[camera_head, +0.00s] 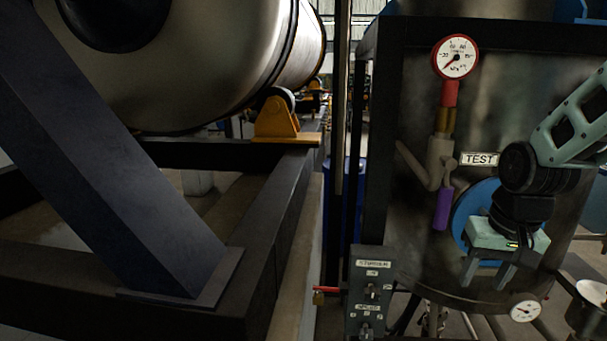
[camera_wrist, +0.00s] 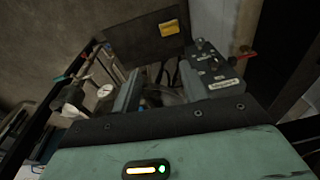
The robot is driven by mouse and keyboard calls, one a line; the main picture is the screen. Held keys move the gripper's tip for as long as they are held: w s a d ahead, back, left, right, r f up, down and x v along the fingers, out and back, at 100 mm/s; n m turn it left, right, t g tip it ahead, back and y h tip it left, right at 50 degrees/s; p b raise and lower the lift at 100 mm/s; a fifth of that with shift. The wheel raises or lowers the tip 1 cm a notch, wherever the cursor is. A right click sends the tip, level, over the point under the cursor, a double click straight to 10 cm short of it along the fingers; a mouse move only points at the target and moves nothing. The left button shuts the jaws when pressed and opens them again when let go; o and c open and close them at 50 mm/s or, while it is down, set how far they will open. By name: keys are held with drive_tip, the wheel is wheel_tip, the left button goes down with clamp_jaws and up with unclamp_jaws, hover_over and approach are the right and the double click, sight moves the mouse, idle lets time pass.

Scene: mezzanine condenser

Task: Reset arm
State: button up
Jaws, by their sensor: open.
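My gripper (camera_head: 487,275) hangs at the right in the head view, in front of the metal tank and a blue round part. Its two fingers point down, apart, with nothing between them. My arm reaches in from the right edge. In the wrist view my gripper (camera_wrist: 150,90) also shows, its fingers spread beyond the green housing. A grey control box (camera_head: 369,290) with switches and labels stands to the left of the gripper, apart from it; it also shows in the wrist view (camera_wrist: 212,68).
A red pressure gauge (camera_head: 455,57), a TEST label (camera_head: 479,159) and a purple-handled valve (camera_head: 442,208) are on the tank. A small dial (camera_head: 525,311) sits low right. A dark steel frame (camera_head: 130,220) carries a large cylinder (camera_head: 190,60) at left. A red lever (camera_head: 327,289) sticks out from the box.

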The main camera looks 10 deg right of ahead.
drive_tip(key=s+a+f+n+b, duration=0.5)
drive_tip(key=s+a+f+b, duration=0.3)
drive_tip(key=a+f+b, duration=0.2)
drive_tip(key=s+a+f+n+g+b, duration=0.1)
drive_tip(key=s+a+f+n+b, duration=0.5)
drive_tip(key=s+a+f+b, duration=0.2)
drive_tip(key=a+f+b, duration=0.2)
drive_tip(key=a, duration=0.1)
drive_tip(key=shift+s+a+f+g, duration=0.3)
drive_tip(key=shift+s+a, duration=0.05)
